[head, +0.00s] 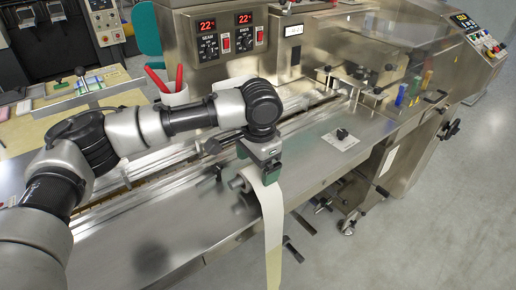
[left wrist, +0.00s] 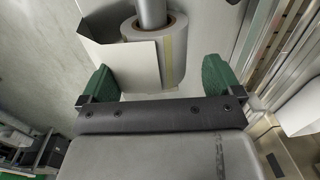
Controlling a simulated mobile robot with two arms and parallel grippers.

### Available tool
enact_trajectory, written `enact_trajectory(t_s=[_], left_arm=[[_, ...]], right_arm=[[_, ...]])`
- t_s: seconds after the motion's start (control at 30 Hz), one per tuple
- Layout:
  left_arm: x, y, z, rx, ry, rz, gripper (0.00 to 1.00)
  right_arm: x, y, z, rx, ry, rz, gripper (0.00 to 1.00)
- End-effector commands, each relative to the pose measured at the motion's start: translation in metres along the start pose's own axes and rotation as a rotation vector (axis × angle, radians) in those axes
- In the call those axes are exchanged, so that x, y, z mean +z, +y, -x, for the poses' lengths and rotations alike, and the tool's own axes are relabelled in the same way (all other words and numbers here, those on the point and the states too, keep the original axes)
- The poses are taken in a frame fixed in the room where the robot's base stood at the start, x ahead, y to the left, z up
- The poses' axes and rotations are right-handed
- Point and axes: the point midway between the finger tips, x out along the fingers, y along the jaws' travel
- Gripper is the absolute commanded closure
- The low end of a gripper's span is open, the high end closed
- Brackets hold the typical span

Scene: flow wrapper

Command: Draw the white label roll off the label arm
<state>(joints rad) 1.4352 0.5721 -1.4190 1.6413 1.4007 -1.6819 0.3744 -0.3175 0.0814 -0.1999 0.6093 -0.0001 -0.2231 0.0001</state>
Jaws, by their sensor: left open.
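The white label roll (left wrist: 170,48) sits on a grey round label arm (left wrist: 152,12) in the left wrist view. A white web (left wrist: 132,66) comes off the roll. In the head view this label web (head: 273,225) hangs down the front of the machine, and the roll is mostly hidden by my gripper. My left gripper (head: 267,170) is over the roll. In the left wrist view its two green fingers (left wrist: 160,76) are open, one on each side of the roll, with visible gaps. My right gripper is not in view.
The steel machine deck (head: 170,222) lies under my left arm. A control panel (head: 225,38) with red displays stands behind. Black knobs and handles (head: 290,245) stick out below the deck's front edge. Open floor (head: 440,215) is at the right.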

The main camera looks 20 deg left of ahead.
Motion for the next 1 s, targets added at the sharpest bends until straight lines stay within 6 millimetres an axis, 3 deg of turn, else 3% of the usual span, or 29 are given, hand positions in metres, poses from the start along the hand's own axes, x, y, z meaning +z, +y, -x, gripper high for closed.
enact_trajectory(t_s=[0.2,0.57,0.67,0.93,0.97,1.0], left_arm=[[0.000,0.000,-0.026,-0.001,0.000,0.000,0.06],[0.000,0.000,-0.032,-0.001,0.001,-0.001,0.06],[0.000,0.000,-0.032,-0.001,0.001,-0.001,0.17],[0.000,0.000,-0.032,-0.001,0.001,0.000,0.58],[0.000,0.000,-0.032,-0.001,0.001,0.000,0.38],[0.000,0.000,-0.032,-0.001,0.001,-0.001,0.44]], right_arm=[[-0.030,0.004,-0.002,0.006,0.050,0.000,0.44],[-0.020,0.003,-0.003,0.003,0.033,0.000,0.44],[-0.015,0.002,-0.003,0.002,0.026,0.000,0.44],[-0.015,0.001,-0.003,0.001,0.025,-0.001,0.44],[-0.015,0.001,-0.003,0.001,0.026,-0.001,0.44],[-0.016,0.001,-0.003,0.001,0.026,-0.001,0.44]])
